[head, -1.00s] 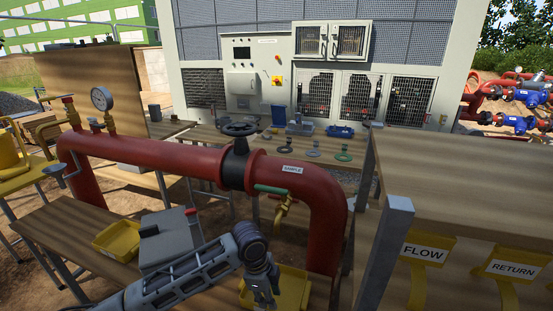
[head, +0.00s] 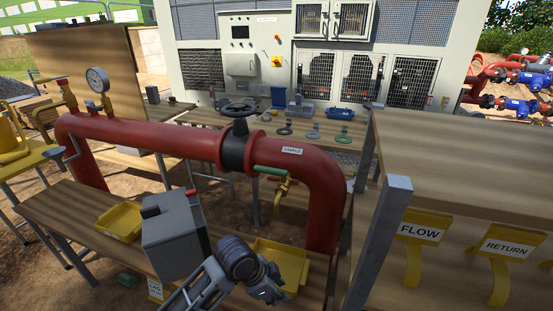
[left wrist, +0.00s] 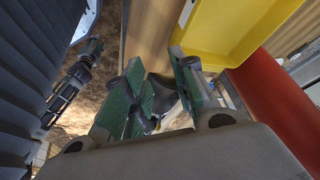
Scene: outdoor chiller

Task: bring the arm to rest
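My left arm comes in low in the head view. Its gripper (head: 268,293) is by the near side of a yellow tray (head: 293,262) on the wooden bench. In the left wrist view the two green-padded fingers (left wrist: 160,92) stand apart, and I see nothing held between them. The yellow tray (left wrist: 232,30) shows beyond them at upper right. I cannot tell whether the gripper touches the tray.
A red pipe (head: 150,138) with a black valve arches over the bench. A grey box (head: 172,240) and another yellow tray (head: 122,220) are left of my arm. A grey post (head: 378,245) and wooden panel (head: 470,185) stand right.

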